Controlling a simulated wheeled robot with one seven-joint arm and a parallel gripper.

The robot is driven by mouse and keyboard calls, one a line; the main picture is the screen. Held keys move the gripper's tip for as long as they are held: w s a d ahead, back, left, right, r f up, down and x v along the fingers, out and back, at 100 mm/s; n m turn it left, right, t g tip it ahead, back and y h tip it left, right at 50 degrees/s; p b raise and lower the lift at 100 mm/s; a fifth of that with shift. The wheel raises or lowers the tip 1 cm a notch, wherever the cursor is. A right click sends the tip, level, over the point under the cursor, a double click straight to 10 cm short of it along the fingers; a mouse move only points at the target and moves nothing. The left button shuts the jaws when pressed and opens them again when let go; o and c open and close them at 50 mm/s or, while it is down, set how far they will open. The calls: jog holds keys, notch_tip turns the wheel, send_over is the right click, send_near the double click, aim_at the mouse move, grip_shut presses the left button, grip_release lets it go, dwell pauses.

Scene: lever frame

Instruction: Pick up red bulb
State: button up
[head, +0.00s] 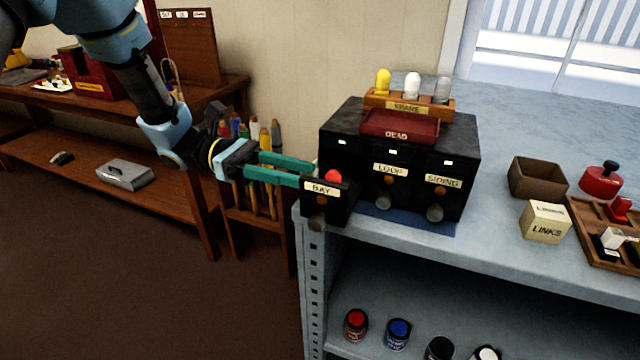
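The red bulb (333,176) shows as a small round red top just above the front of the drawer labelled BAY (323,196). This drawer stands pulled out from the black cabinet (345,128); the bulb's lower part is hidden by its front. My gripper (311,175) reaches in from the left, nearly level, with its two teal fingers apart and nothing seen between them. The fingertips are at the drawer, just left of the bulb. I cannot tell whether a finger touches the bulb or the drawer.
The LOOP (390,170) and SIDING (443,181) drawers are shut. On the cabinet sit a red DEAD tray (400,127) and a SPARE rack (408,105) with yellow, white and grey bulbs. A brown box (537,178) and LINKS block (545,222) stand right on the grey bench.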

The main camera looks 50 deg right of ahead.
jog(key=p+x, duration=0.1)
jog(key=x, duration=0.3)
jog(key=shift+s+r, duration=0.1)
jog(key=shift+s, duration=0.15)
jog(key=p+x, duration=0.2)
jog(key=x, duration=0.3)
jog(key=shift+w+d+r, duration=0.1)
jog(key=shift+r, duration=0.05)
jog(key=shift+s+d, duration=0.1)
jog(key=shift+s, duration=0.15)
grip_shut()
